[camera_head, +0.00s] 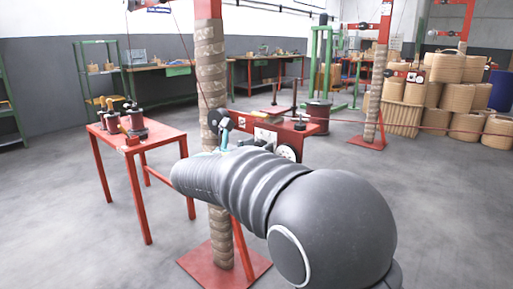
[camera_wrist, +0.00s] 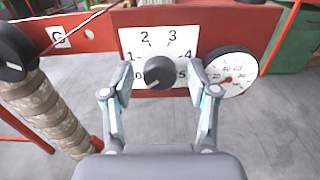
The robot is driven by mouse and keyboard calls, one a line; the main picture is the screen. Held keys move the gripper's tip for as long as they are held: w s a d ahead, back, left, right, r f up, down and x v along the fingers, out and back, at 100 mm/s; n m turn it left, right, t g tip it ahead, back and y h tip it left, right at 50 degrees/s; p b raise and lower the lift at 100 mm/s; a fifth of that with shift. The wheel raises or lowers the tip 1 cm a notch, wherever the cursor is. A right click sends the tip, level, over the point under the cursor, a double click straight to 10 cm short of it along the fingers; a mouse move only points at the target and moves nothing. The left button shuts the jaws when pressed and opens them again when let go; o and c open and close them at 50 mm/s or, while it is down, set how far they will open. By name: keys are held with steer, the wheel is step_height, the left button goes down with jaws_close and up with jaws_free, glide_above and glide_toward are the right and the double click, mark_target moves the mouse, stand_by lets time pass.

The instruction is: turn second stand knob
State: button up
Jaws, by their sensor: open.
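The stand knob (camera_wrist: 159,72) is a round black knob on a white dial plate (camera_wrist: 178,45) with printed numbers, fixed to a red panel. In the wrist view it sits midway between the fingers of my gripper (camera_wrist: 160,90). The fingers are open, one on each side of the knob, with gaps to it. I cannot tell how far the fingertips are from the panel. In the head view the red panel (camera_head: 258,132) stands beyond my arm. My gripper (camera_head: 228,140) is mostly hidden behind the arm there, and so is the knob.
A round white gauge (camera_wrist: 230,72) is close to the right finger. A wrapped post (camera_head: 211,75) on a red base stands by the panel. A red table (camera_head: 150,137) with spools is at left. Coils (camera_head: 447,67) are stacked at back right.

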jaws_close()
steer(key=shift+m+b, duration=3.95)
steer(key=shift+m, duration=0.95)
